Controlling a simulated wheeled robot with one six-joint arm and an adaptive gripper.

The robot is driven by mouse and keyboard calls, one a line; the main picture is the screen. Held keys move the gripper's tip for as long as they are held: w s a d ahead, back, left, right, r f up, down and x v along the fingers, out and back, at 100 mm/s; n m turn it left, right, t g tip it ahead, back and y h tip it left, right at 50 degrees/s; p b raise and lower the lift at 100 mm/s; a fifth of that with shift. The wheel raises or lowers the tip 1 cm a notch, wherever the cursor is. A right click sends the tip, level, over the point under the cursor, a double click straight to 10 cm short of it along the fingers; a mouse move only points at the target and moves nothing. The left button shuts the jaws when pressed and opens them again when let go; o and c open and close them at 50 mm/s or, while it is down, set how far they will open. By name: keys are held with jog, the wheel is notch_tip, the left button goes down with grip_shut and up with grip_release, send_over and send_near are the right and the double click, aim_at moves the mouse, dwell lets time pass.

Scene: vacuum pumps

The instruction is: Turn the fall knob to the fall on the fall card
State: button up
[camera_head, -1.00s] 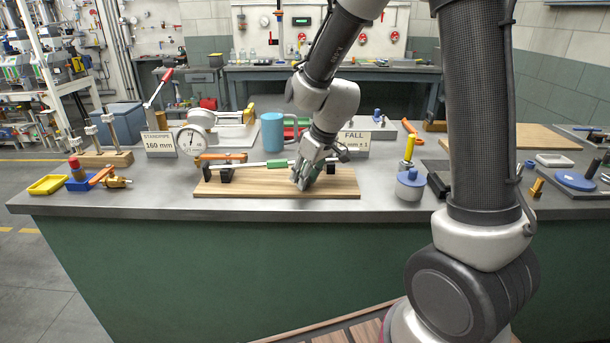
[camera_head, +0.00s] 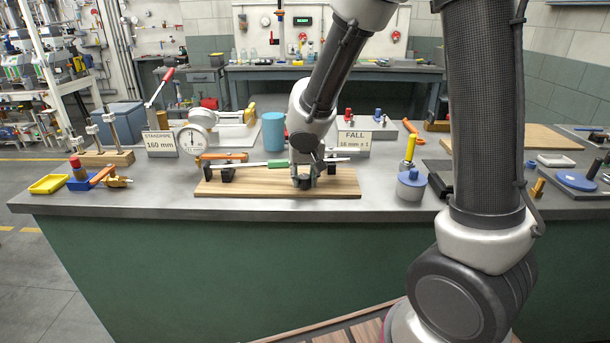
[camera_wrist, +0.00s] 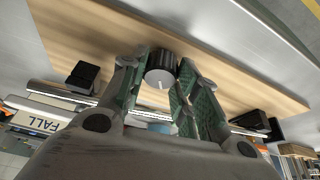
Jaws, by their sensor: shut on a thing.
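The fall knob (camera_wrist: 161,66) is a black cylinder with a white pointer line on its face, seen in the wrist view. The fall card (camera_head: 352,140) stands behind the board and reads "FALL" and "16 mm ± 1". It also shows in the wrist view (camera_wrist: 40,122), turned over and partly cut off.
A round dial gauge (camera_head: 192,140) and a card (camera_head: 160,143) reading "STANDPIPE 160 mm" stand behind the board's left end. A clear tube with a green part (camera_head: 279,163) runs along the board. The bench front edge is clear.

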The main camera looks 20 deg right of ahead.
jog(key=m+h, duration=0.1)
jog(key=m, duration=0.3)
jog(key=shift+a+m+g+h, duration=0.2)
jog(key=shift+m+g+h, duration=0.1)
jog(key=shift+g+h, duration=0.1)
jog(key=m, duration=0.2)
jog(key=m+g+h, duration=0.1)
jog(key=m, duration=0.2)
jog(key=shift+w+m+g, duration=0.15)
jog(key=shift+m+g, duration=0.15)
jog(key=m+g, duration=0.1)
jog(key=m, duration=0.1)
jog(key=m+g, duration=0.1)
jog(key=m, duration=0.2)
jog(key=shift+w+h, duration=0.1)
jog(key=shift+h, duration=0.3)
jog(key=shift+w+m+g, duration=0.1)
jog(key=shift+m+g, duration=0.4)
jog(key=shift+m, duration=0.85)
jog(key=shift+m+g, duration=0.5)
jog(key=shift+m, duration=0.85)
jog(key=o, duration=0.7)
jog(key=shift+o, duration=0.2)
